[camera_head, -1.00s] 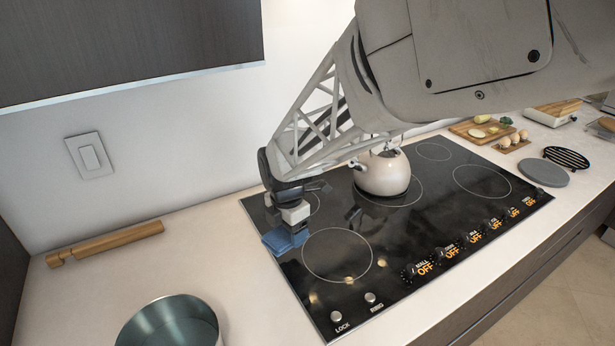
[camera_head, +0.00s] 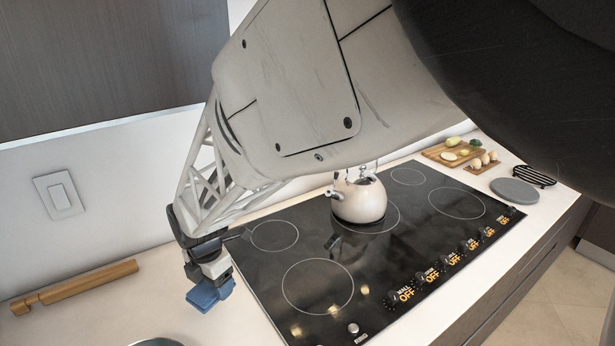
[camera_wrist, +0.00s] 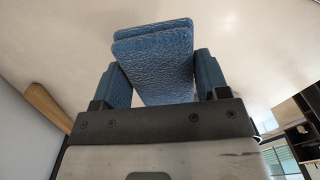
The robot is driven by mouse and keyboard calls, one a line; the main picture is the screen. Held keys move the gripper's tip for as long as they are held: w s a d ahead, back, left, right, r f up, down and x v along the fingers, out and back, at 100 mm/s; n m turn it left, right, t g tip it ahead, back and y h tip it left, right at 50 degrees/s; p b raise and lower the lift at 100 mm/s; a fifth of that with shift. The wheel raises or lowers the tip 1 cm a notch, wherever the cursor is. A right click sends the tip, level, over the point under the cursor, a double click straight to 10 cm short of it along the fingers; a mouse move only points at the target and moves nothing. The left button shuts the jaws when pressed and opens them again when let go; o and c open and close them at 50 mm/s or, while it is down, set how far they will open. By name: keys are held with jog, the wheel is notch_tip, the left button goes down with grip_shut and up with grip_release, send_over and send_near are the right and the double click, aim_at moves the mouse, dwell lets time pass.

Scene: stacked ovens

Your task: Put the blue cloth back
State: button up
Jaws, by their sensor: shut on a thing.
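The blue cloth (camera_head: 203,298) is folded and hangs below my gripper (camera_head: 212,283), at the left edge of the black cooktop. In the wrist view the cloth (camera_wrist: 155,55) sits between the two blue fingers of my gripper (camera_wrist: 158,85), which is shut on it. The cloth is above the pale counter; how high it is held I cannot tell.
The cooktop (camera_head: 330,265) holds a cream kettle (camera_head: 360,202). The rim of a pot (camera_head: 157,342) shows at the bottom edge.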

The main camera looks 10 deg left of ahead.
aim_at(219, 305)
jog(key=shift+f, duration=0.15)
jog(key=shift+f, duration=2.35)
jog(key=shift+f, duration=0.15)
jog(key=o, duration=1)
jog(key=shift+o, duration=0.2)
jog(key=shift+r, duration=2.9)
